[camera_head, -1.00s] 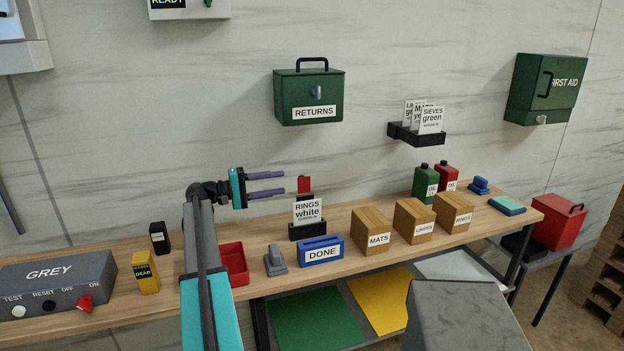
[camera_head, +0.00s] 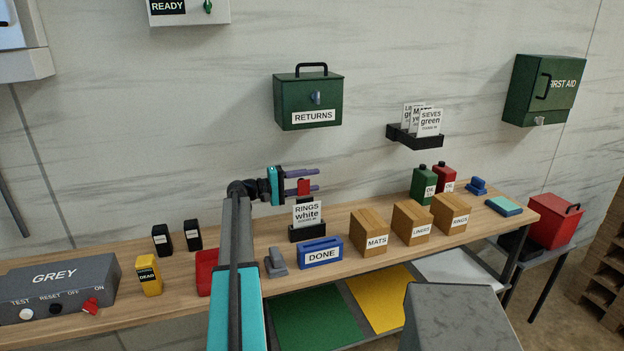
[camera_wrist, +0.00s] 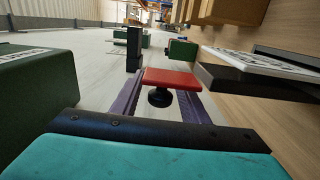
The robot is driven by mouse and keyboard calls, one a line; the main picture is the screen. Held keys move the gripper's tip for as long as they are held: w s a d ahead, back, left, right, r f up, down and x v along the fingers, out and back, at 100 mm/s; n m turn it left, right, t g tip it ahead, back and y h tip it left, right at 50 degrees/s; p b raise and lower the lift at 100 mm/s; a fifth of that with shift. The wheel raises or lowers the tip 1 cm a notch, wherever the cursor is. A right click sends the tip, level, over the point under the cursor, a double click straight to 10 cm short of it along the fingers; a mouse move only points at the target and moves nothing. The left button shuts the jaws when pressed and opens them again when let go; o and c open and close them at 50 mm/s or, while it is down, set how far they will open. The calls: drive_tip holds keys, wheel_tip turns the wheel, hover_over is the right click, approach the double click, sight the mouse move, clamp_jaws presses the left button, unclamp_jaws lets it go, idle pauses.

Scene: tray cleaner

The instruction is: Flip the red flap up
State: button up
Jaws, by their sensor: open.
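The red flap (camera_head: 304,187) stands behind the RINGS white card, which sits in a black holder (camera_head: 307,231) on the bench. In the wrist view the red flap (camera_wrist: 171,79) shows as a flat plate with a round black knob on the near side. My gripper (camera_head: 318,180) is open, its purple fingers pointing right at the flap's height in the head view. In the wrist view the fingers of my gripper (camera_wrist: 160,98) lie on either side of the flap and knob. I cannot tell whether they touch.
The green RETURNS box (camera_head: 309,102) hangs on the wall above. The blue DONE block (camera_head: 320,252) and a grey stamp-like piece (camera_head: 275,262) stand in front. Cardboard boxes, including MATS (camera_head: 370,231), are to the right. A red bin (camera_head: 206,272) is partly hidden by my arm.

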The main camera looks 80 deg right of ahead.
drive_tip(key=shift+s+d, duration=0.15)
drive_tip(key=shift+s, duration=0.25)
drive_tip(key=c, duration=1)
drive_tip(key=shift+f, duration=0.1)
clamp_jaws()
unclamp_jaws()
drive_tip(key=shift+w+d+f+n+b, duration=0.15)
drive_tip(key=shift+d+f+n+b, duration=0.1)
drive_tip(key=shift+n, duration=0.6)
drive_tip(key=shift+w+d+f+n+b, duration=0.1)
drive_tip(key=shift+d+f+n+b, duration=0.15)
drive_tip(key=shift+n, duration=0.6)
clamp_jaws()
drive_tip(key=o, duration=1)
unclamp_jaws()
